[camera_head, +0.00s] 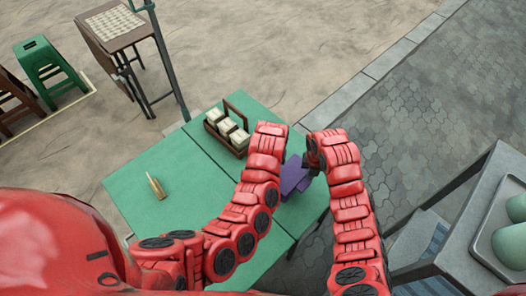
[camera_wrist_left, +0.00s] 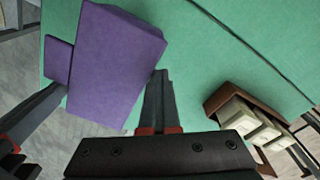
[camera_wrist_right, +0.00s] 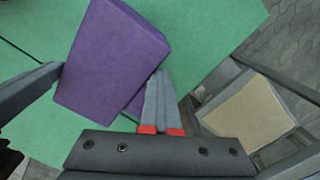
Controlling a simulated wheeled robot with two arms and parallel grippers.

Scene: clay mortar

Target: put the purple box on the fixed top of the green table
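The purple box (camera_head: 295,178) is near the right edge of the green table (camera_head: 134,187), with a smaller purple part at its side. My left gripper's fingers are spread on both sides of the box (camera_wrist_left: 115,60) in the left wrist view; the left arm hides this gripper in the head view. My right gripper (camera_head: 314,160) is at the box's right side. Its fingers also stand on both sides of the box (camera_wrist_right: 112,58) in the right wrist view. In both wrist views the fingertips look very near the box; I cannot tell if they press on it.
A brown tray of pale blocks (camera_head: 213,128) stands at the table's far edge. A grey stand with pale green objects (camera_head: 508,243) is at lower right. Green stool (camera_head: 40,62) and brown table (camera_head: 82,35) stand farther off.

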